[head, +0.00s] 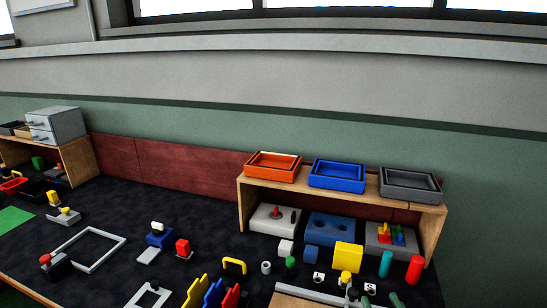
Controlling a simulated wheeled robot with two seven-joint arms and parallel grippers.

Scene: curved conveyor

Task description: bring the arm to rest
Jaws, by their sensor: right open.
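Only a small part of my right gripper (360,298) seems to show, as grey pieces at the bottom edge, right of centre. It is hard to tell apart from the small parts around it. It is open, and I see nothing held in it. The rest of my right arm is below the picture. My left gripper and left arm are not in view.
A dark bench carries a wooden shelf (241,207) with orange (272,179), blue (337,187) and grey (408,198) trays on top. Several blocks and cylinders crowd its front, including a yellow block (348,257) and red cylinder (415,269). A grey frame (103,232) lies left.

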